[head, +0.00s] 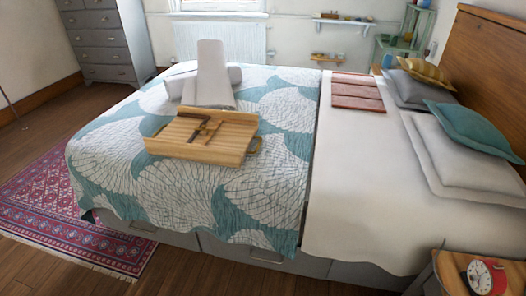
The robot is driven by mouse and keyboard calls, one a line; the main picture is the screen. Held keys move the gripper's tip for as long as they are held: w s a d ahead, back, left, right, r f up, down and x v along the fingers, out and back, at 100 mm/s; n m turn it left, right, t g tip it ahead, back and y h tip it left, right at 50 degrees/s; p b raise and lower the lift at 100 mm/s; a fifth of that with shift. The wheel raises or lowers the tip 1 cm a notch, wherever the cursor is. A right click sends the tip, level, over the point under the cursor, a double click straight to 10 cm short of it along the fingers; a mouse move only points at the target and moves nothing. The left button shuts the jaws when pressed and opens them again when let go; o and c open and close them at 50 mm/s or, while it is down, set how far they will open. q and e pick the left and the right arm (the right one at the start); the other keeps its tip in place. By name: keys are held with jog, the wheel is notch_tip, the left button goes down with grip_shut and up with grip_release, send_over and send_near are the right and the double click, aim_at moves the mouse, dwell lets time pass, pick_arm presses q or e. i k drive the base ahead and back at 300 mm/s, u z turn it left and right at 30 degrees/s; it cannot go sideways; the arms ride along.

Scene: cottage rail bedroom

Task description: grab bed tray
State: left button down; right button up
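The bed tray (179,145) is a light wooden slatted tray lying flat on the teal and white patterned quilt, left of the bed's middle. A small handle (257,145) shows at its right end. A dark brown wooden item (204,129) lies on top of it; I cannot tell what it is. Neither of my grippers is in view.
Pillows (463,160) and a folded red cloth (357,91) are on the right of the bed (340,190). A nightstand with a red clock (486,277) stands front right. A red rug (60,210) covers the left floor.

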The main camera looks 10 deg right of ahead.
aim_at(229, 146)
jog(key=z, duration=0.65)
jog(key=k, duration=0.15)
jog(key=u, duration=1.55)
jog(key=i, duration=1.8)
jog(key=z, duration=1.1)
